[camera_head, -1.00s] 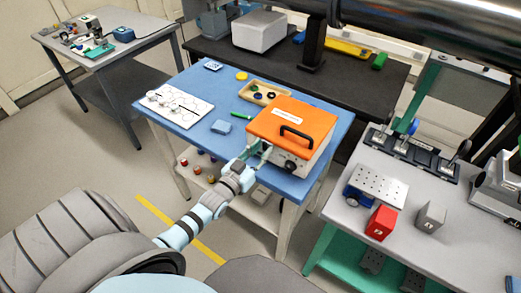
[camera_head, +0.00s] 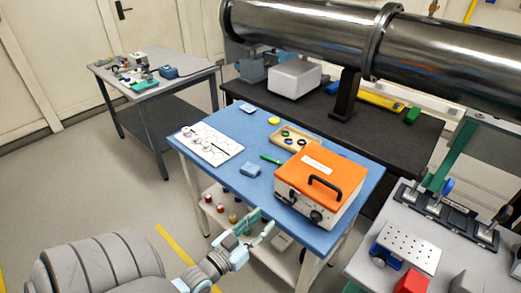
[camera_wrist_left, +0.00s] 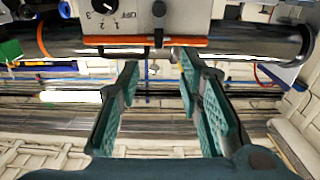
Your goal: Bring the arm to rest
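My left arm comes in from the lower left of the head view. Its gripper (camera_head: 258,226) is off the front edge of the blue table (camera_head: 235,190), to the left of the orange-lidded box (camera_head: 320,176). In the left wrist view the two green-padded fingers (camera_wrist_left: 158,78) stand apart with nothing between them. Beyond the fingertips, that view shows the box's front with a dial (camera_wrist_left: 103,6) and its orange lid edge. My right gripper does not show.
The blue table also holds a white board (camera_head: 208,146), a blue block (camera_head: 250,169) and a wooden tray (camera_head: 313,150). Open floor lies at left (camera_head: 105,195).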

